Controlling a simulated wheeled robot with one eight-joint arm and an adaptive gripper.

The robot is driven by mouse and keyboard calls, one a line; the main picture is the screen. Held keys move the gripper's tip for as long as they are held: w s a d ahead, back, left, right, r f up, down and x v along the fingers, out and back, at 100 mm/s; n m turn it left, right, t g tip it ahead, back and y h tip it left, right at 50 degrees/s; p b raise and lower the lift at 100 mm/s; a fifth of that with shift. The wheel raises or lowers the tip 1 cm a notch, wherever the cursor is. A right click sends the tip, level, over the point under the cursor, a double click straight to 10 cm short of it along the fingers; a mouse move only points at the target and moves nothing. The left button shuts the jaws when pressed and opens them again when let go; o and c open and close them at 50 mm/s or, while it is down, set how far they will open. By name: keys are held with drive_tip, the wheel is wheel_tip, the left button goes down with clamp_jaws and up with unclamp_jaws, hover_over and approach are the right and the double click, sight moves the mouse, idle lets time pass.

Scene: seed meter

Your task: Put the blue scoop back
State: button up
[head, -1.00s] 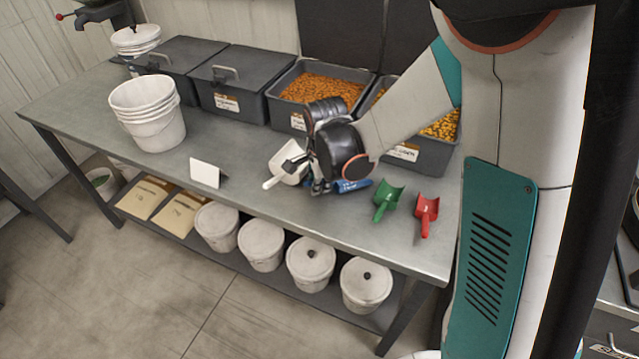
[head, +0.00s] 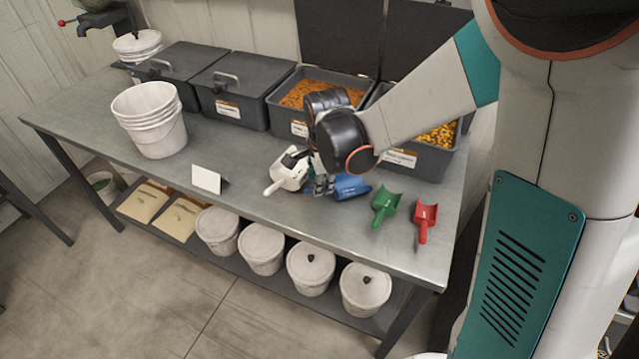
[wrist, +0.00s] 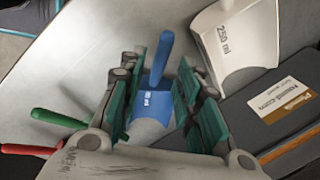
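The blue scoop (head: 351,187) lies near the front of the table, with its bowl to the right of my fingers in the head view. My gripper (head: 322,185) points down over its neck. In the wrist view, the blue scoop (wrist: 157,98) shows between the two green-padded fingers of my gripper (wrist: 163,92), one on each side. Their contact with it is hidden, so I cannot tell whether they grip it. Part of its handle is behind my fingers in the head view.
A white scoop (head: 290,170) is close on the left; a green scoop (head: 385,206) and a red scoop (head: 424,221) are on the right. Grain bins (head: 415,160) stand behind. A white card (head: 207,179) and stacked buckets (head: 150,120) are further left.

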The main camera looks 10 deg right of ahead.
drive_tip(key=s+d+r+n+t+p, duration=0.1)
drive_tip(key=s+d+r+n, duration=0.1)
drive_tip(key=s+r+n, duration=0.45)
drive_tip(key=s+d+r+n+t+p, duration=0.1)
drive_tip(key=s+d+r, duration=0.15)
drive_tip(key=r, duration=0.65)
drive_tip(key=s+d+r+n+t, duration=0.1)
drive_tip(key=s+n, duration=0.3)
drive_tip(key=s, duration=0.1)
drive_tip(key=s+d+r+n+t, duration=0.1)
drive_tip(key=s+d+n, duration=0.1)
drive_tip(key=s+n, duration=0.3)
drive_tip(key=shift+s+r+t, duration=0.25)
drive_tip(key=shift+s+t, duration=0.1)
drive_tip(key=shift+t, duration=0.05)
drive_tip(key=shift+n, duration=0.25)
